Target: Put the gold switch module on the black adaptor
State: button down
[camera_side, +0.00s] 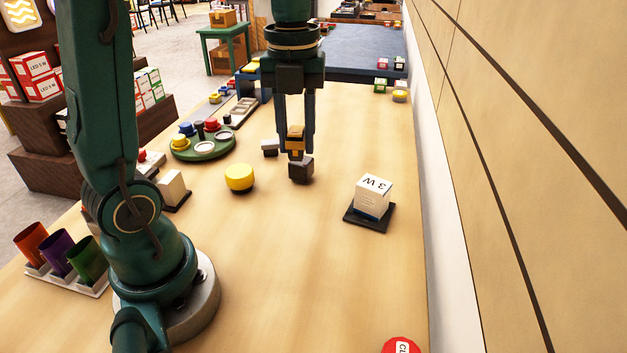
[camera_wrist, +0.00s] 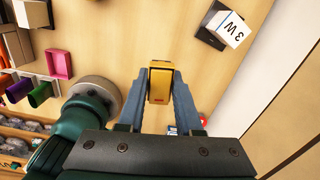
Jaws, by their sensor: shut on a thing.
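The gold switch module (camera_side: 295,138) is held between the two blue-grey fingers of my gripper (camera_side: 296,152), which points down over the table. In the wrist view the gold module (camera_wrist: 160,84) fills the gap between the fingertips. A dark block, which looks like the black adaptor (camera_side: 301,172), stands on the table just below the fingertips in the side view. I cannot tell whether the module touches it. The adaptor is not clearly seen in the wrist view; the module and fingers may hide it.
A small dark block (camera_side: 270,147) sits just left of the gripper. A yellow round piece (camera_side: 239,178) is nearer the camera. A white "3 W" box (camera_side: 373,196) stands on a black base at right. A green round tray (camera_side: 202,146) lies at left. The table's front right is mostly clear.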

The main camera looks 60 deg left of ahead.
jog(key=s+a+n, duration=0.1)
jog(key=a+n, duration=0.6)
jog(key=a, duration=1.2)
send_near(301, 169)
jog(key=shift+w+a+f, duration=0.35)
jog(key=shift+a, duration=0.2)
jog(key=shift+w+a+f, duration=0.35)
jog(key=shift+w+a, duration=0.05)
jog(key=shift+a, duration=0.15)
jog(key=shift+f, duration=2)
jog(key=shift+f, duration=0.15)
jog(key=c, duration=0.6)
grip_release()
